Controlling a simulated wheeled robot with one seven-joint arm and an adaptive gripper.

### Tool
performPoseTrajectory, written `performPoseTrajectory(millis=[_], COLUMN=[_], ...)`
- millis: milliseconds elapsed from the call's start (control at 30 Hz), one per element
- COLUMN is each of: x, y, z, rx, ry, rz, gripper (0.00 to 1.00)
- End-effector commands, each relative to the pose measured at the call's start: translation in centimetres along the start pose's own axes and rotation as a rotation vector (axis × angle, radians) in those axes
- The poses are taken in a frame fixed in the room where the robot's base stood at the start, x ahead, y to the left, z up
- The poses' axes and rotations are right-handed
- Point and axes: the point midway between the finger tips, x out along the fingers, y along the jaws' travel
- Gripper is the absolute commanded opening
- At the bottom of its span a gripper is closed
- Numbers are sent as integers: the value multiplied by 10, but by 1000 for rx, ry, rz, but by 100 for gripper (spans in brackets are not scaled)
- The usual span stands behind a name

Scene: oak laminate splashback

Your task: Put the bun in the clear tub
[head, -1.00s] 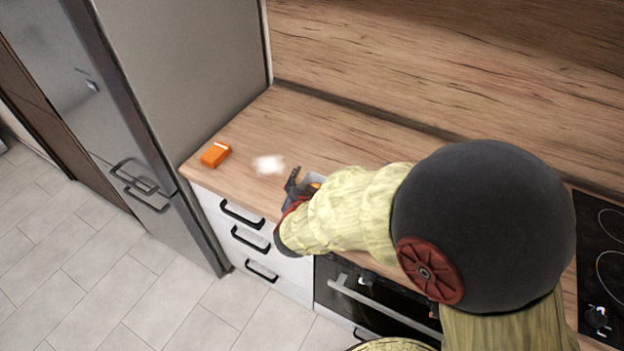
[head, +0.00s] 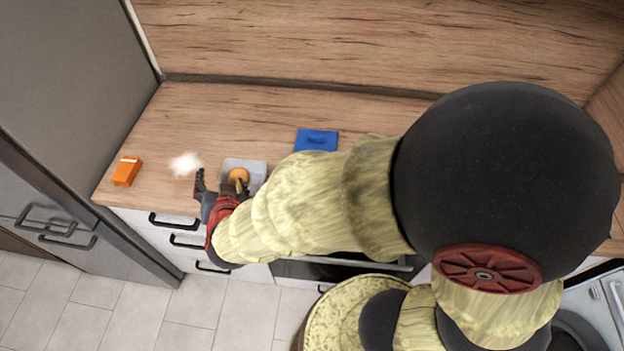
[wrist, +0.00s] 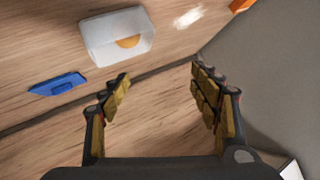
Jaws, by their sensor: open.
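The clear tub (head: 257,166) stands on the wooden counter in the head view, and it also shows at the top of the wrist view (wrist: 97,33). The round orange-brown bun (head: 238,175) appears inside the tub; in the wrist view the bun (wrist: 129,42) shows within the tub's walls. My gripper (head: 219,185) is near the tub at the counter's front side, with one finger overlapping the bun in the head view. In the wrist view my gripper (wrist: 160,75) has its fingers wide apart, nothing between them, and the tub beyond them.
A blue flat item with a handle (head: 317,139) lies right of the tub. A blurry white patch (head: 185,164), unclear what, and an orange box (head: 126,171) are to the left. The fridge (head: 50,90) bounds the left end; the wooden splashback (head: 330,50) stands behind.

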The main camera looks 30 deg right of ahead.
Motion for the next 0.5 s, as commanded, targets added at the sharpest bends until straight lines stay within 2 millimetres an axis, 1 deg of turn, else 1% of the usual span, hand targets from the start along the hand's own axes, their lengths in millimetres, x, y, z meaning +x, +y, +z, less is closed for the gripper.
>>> performPoseTrajectory(millis=[33, 133, 200, 267, 367, 467, 500], x=[-3, -16, -28, -41, -65, -91, -102], y=[-10, -29, -36, -39, -34, -16, -6], z=[-13, -30, -42, -52, -66, -77, -82], rx=[13, 0, -25, -54, -121, -200, -233], ry=[-27, -107, -159, -199, -262, -320, -342], rz=[-42, -137, -193, -231, -272, -280, -273], gripper=[62, 62, 62, 62, 62, 62, 62])
